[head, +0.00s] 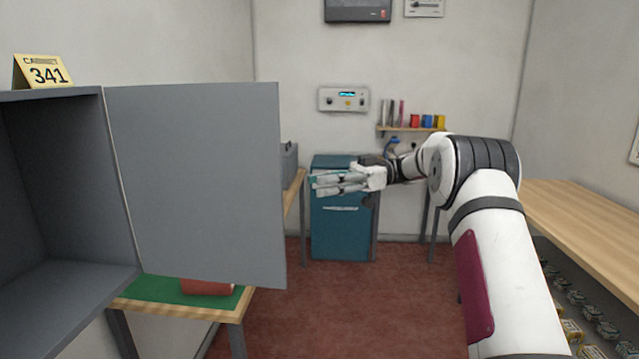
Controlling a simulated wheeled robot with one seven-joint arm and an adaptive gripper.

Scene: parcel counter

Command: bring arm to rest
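My arm reaches up from the bottom right of the head view and bends left at the elbow. My gripper (318,184) is in mid-picture, with its pale fingers pointing left. It appears in front of the upper part of a teal cabinet (341,228). I see nothing held in it. The fingers look close together, but they are too small to tell whether they are open or shut.
A grey cabinet (70,278) at left has its door (200,185) swung open, left of my gripper. A card reading 341 (42,73) stands on top. A green-topped table (160,290) bears a red object (207,288). A wooden counter (590,225) runs along the right. Red floor (360,310) is clear mid-picture.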

